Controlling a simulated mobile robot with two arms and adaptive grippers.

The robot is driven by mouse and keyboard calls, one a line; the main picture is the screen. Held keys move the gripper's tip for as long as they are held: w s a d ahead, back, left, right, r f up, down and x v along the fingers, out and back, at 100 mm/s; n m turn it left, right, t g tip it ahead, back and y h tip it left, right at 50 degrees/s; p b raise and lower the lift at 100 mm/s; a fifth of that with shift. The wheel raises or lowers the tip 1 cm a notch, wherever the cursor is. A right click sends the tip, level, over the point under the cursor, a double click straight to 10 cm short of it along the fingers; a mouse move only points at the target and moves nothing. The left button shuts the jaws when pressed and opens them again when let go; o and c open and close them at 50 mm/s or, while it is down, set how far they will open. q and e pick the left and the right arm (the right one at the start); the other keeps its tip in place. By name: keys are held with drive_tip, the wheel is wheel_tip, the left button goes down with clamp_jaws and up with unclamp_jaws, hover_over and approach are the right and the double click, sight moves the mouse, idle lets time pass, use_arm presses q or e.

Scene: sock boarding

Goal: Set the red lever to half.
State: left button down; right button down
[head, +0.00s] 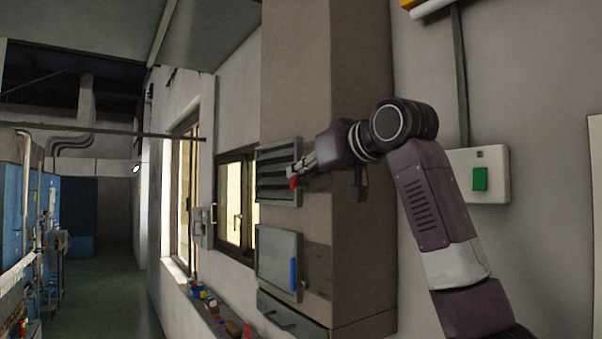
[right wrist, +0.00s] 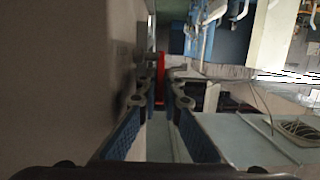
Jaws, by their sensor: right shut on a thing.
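The red lever (head: 293,183) shows as a small red piece at the right side of the grey slatted panel (head: 277,172) on the brown column. It also shows in the right wrist view as a red strip (right wrist: 160,66) between the fingertips. My right gripper (head: 300,168) reaches in from the right and is shut on the red lever; its fingers show in the right wrist view (right wrist: 160,85). The fingers hide part of the lever, and its exact setting cannot be told. My left gripper is not in view.
Below the panel are a grey door (head: 277,262) with a blue handle (head: 293,275) and a drawer (head: 290,314). A box with a green button (head: 480,179) is on the wall at right. Small coloured items lie on the sill (head: 215,312). Open floor (head: 105,290) lies left.

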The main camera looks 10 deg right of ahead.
drive_tip(key=shift+r, duration=0.15)
idle(0.4)
drive_tip(key=c, duration=2.4)
unclamp_jaws()
drive_tip(key=shift+w, duration=0.1)
drive_tip(key=v, duration=1.2)
drive_tip(key=shift+a+r, duration=0.1)
